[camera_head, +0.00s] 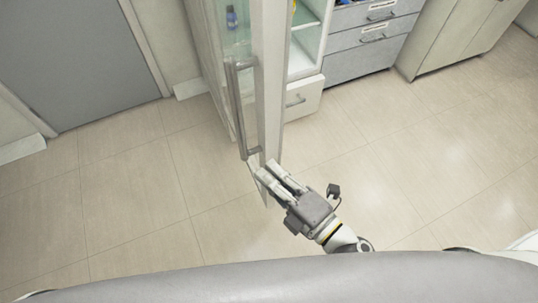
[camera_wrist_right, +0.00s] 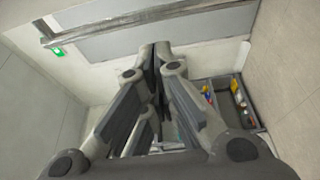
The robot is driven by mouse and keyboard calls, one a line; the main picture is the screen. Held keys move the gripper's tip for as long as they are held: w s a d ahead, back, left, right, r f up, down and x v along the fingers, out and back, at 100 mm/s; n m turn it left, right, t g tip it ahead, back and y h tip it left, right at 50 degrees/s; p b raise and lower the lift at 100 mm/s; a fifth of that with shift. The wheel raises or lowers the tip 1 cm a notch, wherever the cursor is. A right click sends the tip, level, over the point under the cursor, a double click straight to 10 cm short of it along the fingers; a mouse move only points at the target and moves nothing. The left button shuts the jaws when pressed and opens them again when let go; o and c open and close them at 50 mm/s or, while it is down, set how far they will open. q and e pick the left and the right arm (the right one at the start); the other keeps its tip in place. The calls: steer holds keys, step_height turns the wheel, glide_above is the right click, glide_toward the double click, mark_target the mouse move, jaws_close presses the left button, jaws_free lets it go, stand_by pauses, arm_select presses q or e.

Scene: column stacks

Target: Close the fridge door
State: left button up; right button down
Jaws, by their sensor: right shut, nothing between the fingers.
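The fridge door (camera_head: 270,85) stands open in the head view, swung out toward me. It has a glass pane and a long vertical grey handle (camera_head: 238,110). The open fridge (camera_head: 306,62) with its white shelves is just right of and behind the door. My right gripper (camera_head: 258,166) is at the bottom end of the door, its fingertips close to the handle's lower end. I cannot tell whether they touch the door. In the wrist view the fingers of this gripper (camera_wrist_right: 156,58) are together and empty. My left gripper is not in view.
Grey drawers (camera_head: 368,42) and a beige cabinet (camera_head: 455,40) stand right of the fridge. A grey room door (camera_head: 80,65) is at the left. The tiled floor around is clear. The wrist view shows a compartment with coloured items (camera_wrist_right: 238,97) right of the fingers.

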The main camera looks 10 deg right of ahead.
steer(key=p, duration=0.4)
glide_above(241, 144)
steer(key=s, duration=0.4)
steer(key=shift+w+d, duration=0.2)
steer(key=shift+d, duration=0.55)
steer(key=shift+w+d, duration=0.15)
steer(key=shift+d, duration=0.6)
steer(key=shift+w+d, duration=0.2)
steer(key=shift+d, duration=0.55)
steer(key=shift+d, duration=0.1)
